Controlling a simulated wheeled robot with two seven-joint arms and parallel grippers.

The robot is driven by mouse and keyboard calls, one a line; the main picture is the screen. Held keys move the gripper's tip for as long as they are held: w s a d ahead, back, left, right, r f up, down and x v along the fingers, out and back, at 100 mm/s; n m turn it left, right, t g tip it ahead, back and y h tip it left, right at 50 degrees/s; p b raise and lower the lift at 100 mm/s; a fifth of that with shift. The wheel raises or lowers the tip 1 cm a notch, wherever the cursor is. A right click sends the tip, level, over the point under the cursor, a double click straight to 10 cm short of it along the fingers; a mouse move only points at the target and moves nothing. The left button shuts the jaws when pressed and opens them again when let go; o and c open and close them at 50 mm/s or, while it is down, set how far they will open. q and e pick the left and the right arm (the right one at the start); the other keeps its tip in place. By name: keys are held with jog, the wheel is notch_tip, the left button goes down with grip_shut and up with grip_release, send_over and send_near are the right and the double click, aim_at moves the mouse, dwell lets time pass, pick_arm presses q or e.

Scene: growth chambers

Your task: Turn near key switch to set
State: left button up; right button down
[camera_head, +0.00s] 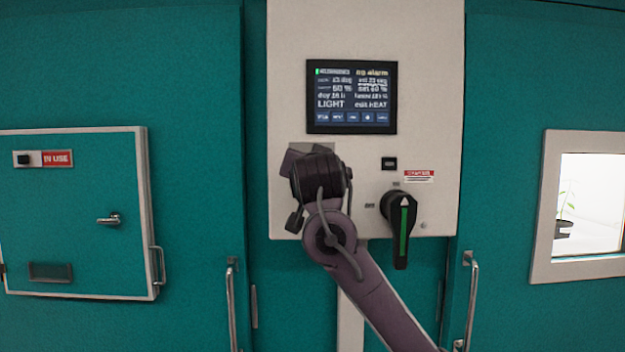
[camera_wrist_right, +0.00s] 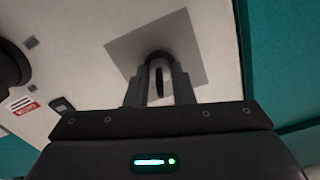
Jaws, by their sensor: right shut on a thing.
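The key switch sits on a square grey plate (camera_wrist_right: 190,48) on the pale control panel (camera_head: 440,60). In the right wrist view its key (camera_wrist_right: 158,66) stands between the fingers of my right gripper (camera_wrist_right: 160,88), which is shut on it. In the head view my right arm comes up from the bottom right. Its wrist covers the key and most of the plate, so only the plate's upper edge shows there. The switch markings and the exact key angle cannot be read. My left gripper is in neither view.
A display screen (camera_head: 352,97) is above my wrist. A black rotary handle (camera_head: 399,228) with a green stripe is to the right, under a red label (camera_head: 419,175). Teal doors with handles (camera_head: 471,300) flank the panel. A lit window (camera_head: 590,205) is far right.

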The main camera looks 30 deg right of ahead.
jog(key=shift+m+b, duration=0.5)
jog(key=shift+m, duration=0.6)
jog(key=c, duration=1.6)
grip_release()
jog(key=shift+s, duration=0.15)
jog(key=shift+s+a+b, duration=0.2)
jog(key=shift+s+b, duration=0.05)
jog(key=shift+b, duration=0.15)
jog(key=b+v, duration=0.2)
jog(key=v, duration=0.5)
jog(key=shift+b, duration=0.4)
